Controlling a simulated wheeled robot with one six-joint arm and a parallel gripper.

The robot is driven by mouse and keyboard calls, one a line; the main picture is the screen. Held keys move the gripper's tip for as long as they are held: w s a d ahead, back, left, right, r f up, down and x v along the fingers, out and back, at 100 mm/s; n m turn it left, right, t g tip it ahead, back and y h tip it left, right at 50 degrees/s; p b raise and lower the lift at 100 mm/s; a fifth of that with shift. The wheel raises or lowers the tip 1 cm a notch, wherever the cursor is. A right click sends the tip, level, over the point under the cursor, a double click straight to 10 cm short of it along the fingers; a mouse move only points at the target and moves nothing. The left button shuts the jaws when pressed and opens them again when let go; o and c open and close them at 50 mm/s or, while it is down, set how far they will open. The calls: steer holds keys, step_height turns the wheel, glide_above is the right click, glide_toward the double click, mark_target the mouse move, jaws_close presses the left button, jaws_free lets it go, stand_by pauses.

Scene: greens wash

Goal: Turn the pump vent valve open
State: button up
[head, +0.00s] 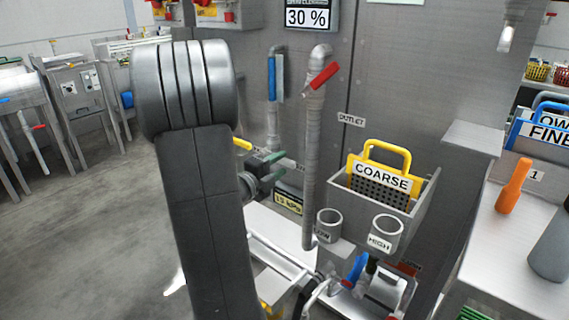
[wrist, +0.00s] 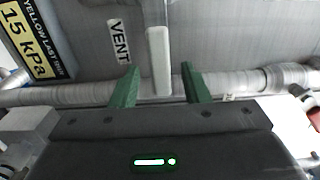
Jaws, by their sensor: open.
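In the wrist view, a pale, straight lever (wrist: 158,50) stands in front of a grey horizontal pipe (wrist: 75,95). It is just right of the VENT label (wrist: 119,40), so it appears to be the vent valve's handle. My gripper (wrist: 160,74) is open, with one green finger on each side of the lever's near end. A gap shows on both sides, and I see no contact. In the head view, my gripper (head: 271,167) is at the pump panel, partly behind my arm. The lever cannot be made out there.
A display (head: 289,203) reading 15 kPa sits below my gripper; it also shows in the wrist view (wrist: 30,45). A vertical pipe (head: 312,165) with a red handle (head: 323,76) stands close right. A COARSE basket (head: 380,180) and two grey cups, one marked HIGH (head: 386,234), are further right.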

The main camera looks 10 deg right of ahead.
steer(key=shift+x, duration=1.5)
steer(key=shift+c, duration=0.2)
jaws_close()
